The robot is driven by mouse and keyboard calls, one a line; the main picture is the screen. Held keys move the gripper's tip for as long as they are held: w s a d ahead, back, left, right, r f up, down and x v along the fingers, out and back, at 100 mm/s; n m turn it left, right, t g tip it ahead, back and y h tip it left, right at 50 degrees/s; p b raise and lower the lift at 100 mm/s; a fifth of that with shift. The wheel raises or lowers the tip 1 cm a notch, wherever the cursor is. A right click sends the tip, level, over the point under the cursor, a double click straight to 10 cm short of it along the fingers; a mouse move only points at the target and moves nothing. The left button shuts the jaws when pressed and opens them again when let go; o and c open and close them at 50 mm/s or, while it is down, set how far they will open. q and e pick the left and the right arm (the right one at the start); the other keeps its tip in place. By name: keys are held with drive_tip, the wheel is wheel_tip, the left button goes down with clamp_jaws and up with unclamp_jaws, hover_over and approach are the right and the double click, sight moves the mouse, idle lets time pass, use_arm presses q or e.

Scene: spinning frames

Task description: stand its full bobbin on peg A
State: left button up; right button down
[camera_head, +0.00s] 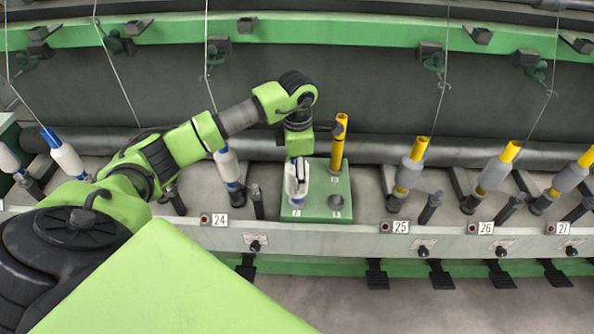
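A white bobbin on a blue tube (297,186) is upright over the front left of the green peg board (318,212), at the spot with a label in front of it. My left gripper (298,178) comes down on it from above and appears shut around it. The blue lower end is at the board, but I cannot tell whether it is fully seated, because the peg is hidden. A bare yellow tube (340,145) stands upright at the board's back right. A short grey peg (336,201) at the front right is empty. My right gripper is out of view.
A blue-and-white bobbin (228,168) stands left of the board, near plate 24 (214,220). Yellow tubes with grey yarn (410,165) stand to the right, with dark stubs (430,208) between them. Threads hang from the green rail (330,30).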

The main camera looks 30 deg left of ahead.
use_arm(q)
wheel_tip(320, 180, up, 12)
idle(0.6)
idle(0.5)
